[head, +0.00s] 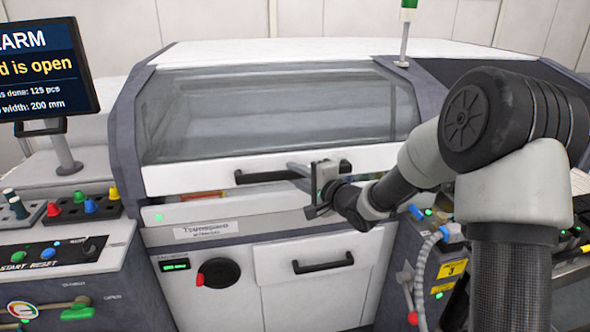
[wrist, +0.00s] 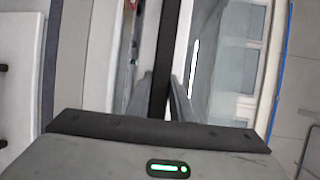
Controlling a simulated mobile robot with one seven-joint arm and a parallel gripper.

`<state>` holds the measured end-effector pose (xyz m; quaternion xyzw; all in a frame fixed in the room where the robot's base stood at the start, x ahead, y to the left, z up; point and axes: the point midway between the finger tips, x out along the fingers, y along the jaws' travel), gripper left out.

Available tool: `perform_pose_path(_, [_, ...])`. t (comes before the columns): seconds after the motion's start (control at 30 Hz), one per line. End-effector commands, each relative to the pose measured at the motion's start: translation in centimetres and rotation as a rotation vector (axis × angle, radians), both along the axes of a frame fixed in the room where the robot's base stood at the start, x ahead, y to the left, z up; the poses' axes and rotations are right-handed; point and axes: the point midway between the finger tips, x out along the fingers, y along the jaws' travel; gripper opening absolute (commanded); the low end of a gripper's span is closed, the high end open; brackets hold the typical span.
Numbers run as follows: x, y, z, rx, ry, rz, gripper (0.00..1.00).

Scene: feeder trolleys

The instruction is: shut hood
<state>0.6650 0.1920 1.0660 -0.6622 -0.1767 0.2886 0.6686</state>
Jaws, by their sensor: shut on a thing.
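The hood (head: 280,110) is a white cover with a large tinted window on the front of the machine. It is lowered most of the way, and a narrow gap shows between its lower edge and the white front panel (head: 160,214). Its black handle (head: 256,177) runs along the lower white strip. My gripper (head: 294,171) reaches in from the right and is shut on this handle. In the wrist view, the black handle bar (wrist: 163,60) runs between the two grey fingers.
A screen (head: 38,65) at the left shows an alarm with the words "is open". A button console (head: 60,250) stands at the lower left. A lower door with a black handle (head: 323,262) sits beneath the hood. A blue-grey unit with cables (head: 440,265) is at the right.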

Motion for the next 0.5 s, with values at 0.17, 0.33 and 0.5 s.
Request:
perform_pose_path(0.17, [0.06, -0.02, 0.08, 0.002, -0.003, 0.000, 0.00])
perform_pose_path(0.33, [0.06, -0.02, 0.07, 0.002, -0.003, 0.000, 0.35])
perform_pose_path(0.5, [0.05, 0.00, 0.05, 0.002, -0.002, 0.000, 0.39])
